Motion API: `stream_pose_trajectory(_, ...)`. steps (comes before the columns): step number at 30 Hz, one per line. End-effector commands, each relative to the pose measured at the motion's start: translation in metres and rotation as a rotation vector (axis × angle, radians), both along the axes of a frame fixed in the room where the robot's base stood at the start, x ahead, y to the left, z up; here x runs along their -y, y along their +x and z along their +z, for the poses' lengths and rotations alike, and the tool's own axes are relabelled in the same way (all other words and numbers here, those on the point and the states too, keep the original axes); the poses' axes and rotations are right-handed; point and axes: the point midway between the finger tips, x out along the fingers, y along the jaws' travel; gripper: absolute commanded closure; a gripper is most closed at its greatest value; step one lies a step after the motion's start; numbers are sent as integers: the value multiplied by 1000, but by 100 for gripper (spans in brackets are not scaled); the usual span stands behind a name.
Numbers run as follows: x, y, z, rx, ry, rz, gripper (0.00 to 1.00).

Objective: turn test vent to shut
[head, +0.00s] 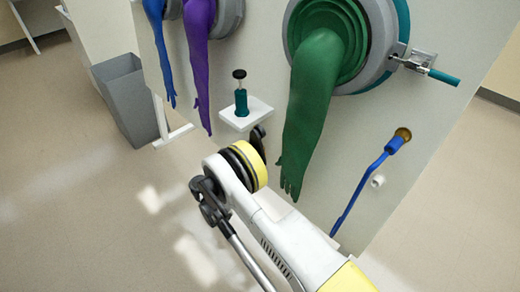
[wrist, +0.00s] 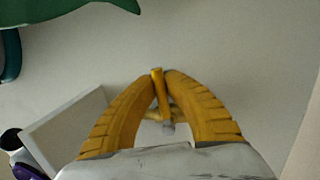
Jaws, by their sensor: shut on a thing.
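In the wrist view, my gripper (wrist: 161,78) has its two ribbed yellow fingers closed around a slim yellow lever (wrist: 157,92). The lever stands up between the fingertips, with a small grey end (wrist: 168,127) below it. It appears to be the handle of the test vent, but no label shows. The vent's body is mostly hidden by the fingers and the wrist. In the head view, my arm covers the gripper and the lever, so the lever's angle to the panel cannot be told.
A green glove (head: 317,105) hangs from its port just right of my arm; its edge shows in the wrist view (wrist: 75,8). A white shelf (head: 246,113) with a teal plunger (head: 241,101) juts out nearby. A blue lever (head: 360,192) and a teal-handled latch (head: 443,77) are farther right.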

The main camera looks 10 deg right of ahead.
Motion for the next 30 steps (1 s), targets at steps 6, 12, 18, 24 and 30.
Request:
stream_pose_trajectory(6, -2, -1, -2, 40, 28, -2, 100)
stream_pose_trajectory(12, -3, -1, -3, 49, 35, -4, 100)
stream_pose_trajectory(18, -2, -1, -3, 48, 34, -5, 100)
stream_pose_trajectory(24, -2, -1, -3, 48, 34, -5, 65)
stream_pose_trajectory(30, -2, -1, -3, 47, 34, -5, 65)
